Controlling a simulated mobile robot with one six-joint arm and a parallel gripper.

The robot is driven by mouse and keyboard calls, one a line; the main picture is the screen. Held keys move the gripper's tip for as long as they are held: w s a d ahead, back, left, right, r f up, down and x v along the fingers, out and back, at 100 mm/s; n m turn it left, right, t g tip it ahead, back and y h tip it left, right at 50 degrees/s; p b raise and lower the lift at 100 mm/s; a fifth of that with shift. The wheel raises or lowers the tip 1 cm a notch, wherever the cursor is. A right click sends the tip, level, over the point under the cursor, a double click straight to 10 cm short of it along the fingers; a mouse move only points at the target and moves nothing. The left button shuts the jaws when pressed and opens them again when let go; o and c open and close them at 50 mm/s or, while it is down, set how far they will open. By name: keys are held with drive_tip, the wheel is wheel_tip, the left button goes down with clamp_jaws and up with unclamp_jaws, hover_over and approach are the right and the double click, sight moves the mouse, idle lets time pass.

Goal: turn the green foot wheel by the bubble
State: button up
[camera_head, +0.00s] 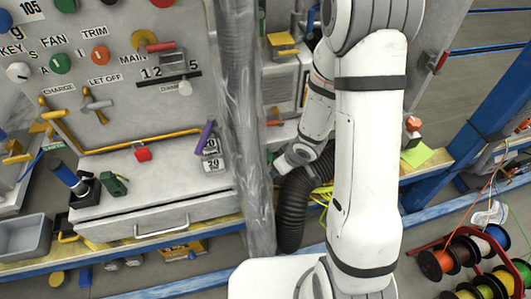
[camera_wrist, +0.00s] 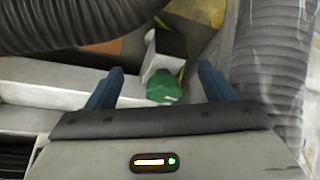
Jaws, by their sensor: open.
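The green foot wheel (camera_wrist: 163,87) shows in the wrist view, a small lobed knob at the lower end of a pale block with a dark top. My gripper (camera_wrist: 160,70) is open, with one blue finger on each side of the wheel in the picture. I see a gap between the wheel and each finger; the depth between them is hard to judge. I cannot make out a bubble in either view.
A black corrugated hose (camera_wrist: 75,22) crosses the wrist view's upper left, and a grey ribbed, wrapped column (camera_wrist: 268,60) stands close on the right. In the head view, the panel's ledge (camera_head: 160,172) and drawer lie left; cable spools (camera_head: 465,255) stand lower right.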

sight(264, 155)
drive_tip(key=w+a, duration=0.1)
drive_tip(key=w, duration=0.1)
drive_tip(key=w+a+p, duration=0.1)
drive_tip(key=w+a, duration=0.1)
drive_tip(key=w+a+p, duration=0.1)
drive_tip(key=w, duration=0.1)
drive_tip(key=shift+a+r, duration=0.15)
drive_tip(key=shift+a, duration=0.05)
drive_tip(key=b+x, duration=0.1)
drive_tip(key=x, duration=0.1)
drive_tip(key=shift+w+f, duration=0.2)
drive_tip(key=shift+f, duration=0.15)
drive_tip(key=shift+w+a+f+b, duration=0.15)
drive_tip(key=shift+w+f+b, duration=0.05)
drive_tip(key=shift+f+b, duration=0.2)
drive_tip(key=shift+r, duration=0.1)
drive_tip(key=shift+c, duration=0.5)
drive_tip(key=c, duration=0.8)
